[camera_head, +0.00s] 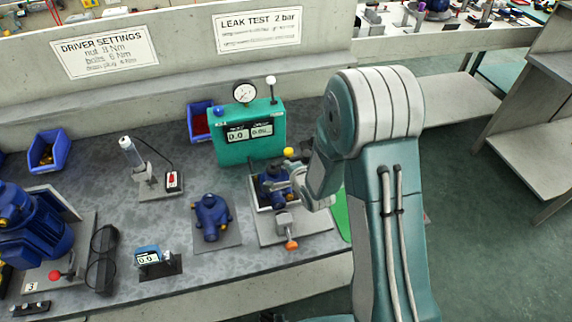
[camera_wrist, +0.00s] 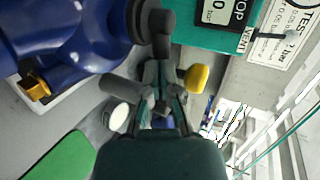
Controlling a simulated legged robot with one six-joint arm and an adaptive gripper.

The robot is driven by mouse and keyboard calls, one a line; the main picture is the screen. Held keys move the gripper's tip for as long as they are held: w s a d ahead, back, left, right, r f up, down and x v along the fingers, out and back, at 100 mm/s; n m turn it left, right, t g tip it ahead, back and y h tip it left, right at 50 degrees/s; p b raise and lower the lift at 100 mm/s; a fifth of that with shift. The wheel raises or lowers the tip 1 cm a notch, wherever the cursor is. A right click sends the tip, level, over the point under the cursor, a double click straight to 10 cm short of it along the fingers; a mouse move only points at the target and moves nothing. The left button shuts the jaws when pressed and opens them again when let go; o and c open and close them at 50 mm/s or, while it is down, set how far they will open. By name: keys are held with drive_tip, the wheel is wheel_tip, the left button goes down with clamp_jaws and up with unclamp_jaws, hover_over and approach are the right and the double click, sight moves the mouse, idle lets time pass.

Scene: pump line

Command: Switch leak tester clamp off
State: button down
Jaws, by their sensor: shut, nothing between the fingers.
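The green leak tester (camera_head: 250,148) stands at the back of the bench, with a round gauge and a display on it. In front of it a blue pump body (camera_head: 270,188) sits on a pale fixture plate (camera_head: 308,222). A yellow knob (camera_head: 289,152) shows just above my gripper (camera_head: 284,176). In the wrist view the yellow knob (camera_wrist: 196,77) is close beside the shut, empty fingers (camera_wrist: 162,92). Whether they touch it I cannot tell. A grey clamp with an orange tip (camera_head: 291,245) lies at the plate's front. My gripper partly hides the pump body and fixture.
Another blue pump body (camera_head: 211,216) stands to the left on its own plate. A small stand with a red switch (camera_head: 172,180) and a blue display unit (camera_head: 148,256) are further left. A blue bin (camera_head: 201,122) is beside the tester. A green mat (camera_head: 341,216) lies right of the fixture.

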drive_tip(key=shift+d, duration=0.1)
drive_tip(key=shift+w+a+m+h, duration=0.2)
drive_tip(key=shift+a+m+h, duration=0.2)
drive_tip(key=shift+a, duration=0.15)
drive_tip(key=shift+w+a+m+h, duration=0.35)
drive_tip(key=shift+m+h, duration=0.15)
drive_tip(key=shift+h, duration=0.2)
drive_tip(key=shift+w+m+t+h, duration=0.3)
drive_tip(key=shift+w+m+h, duration=0.05)
drive_tip(key=shift+m+h, duration=0.35)
drive_tip(key=shift+w+a, duration=0.2)
drive_tip(key=shift+w, duration=0.8)
drive_tip(key=w+m+h, duration=0.1)
drive_tip(key=m+h, duration=0.1)
drive_tip(key=shift+w+a+h, duration=0.15)
drive_tip(key=shift+w+h, duration=0.15)
drive_tip(key=shift+w, duration=0.1)
drive_tip(key=shift+w+d+m+g+h, duration=0.2)
drive_tip(key=shift+w+d+m+h, duration=0.2)
drive_tip(key=shift+w+m+h, duration=0.35)
drive_tip(key=shift+w+d+m+g+h, duration=0.2)
drive_tip(key=shift+w+d+m+h, duration=0.25)
drive_tip(key=shift+w, duration=0.4)
drive_tip(key=shift+w+d+m+g+h, duration=0.2)
drive_tip(key=shift+w+d+m+h, duration=0.1)
drive_tip(key=shift+w+m+h, duration=0.4)
drive_tip(key=shift+w+d, duration=0.1)
drive_tip(key=shift+w, duration=0.05)
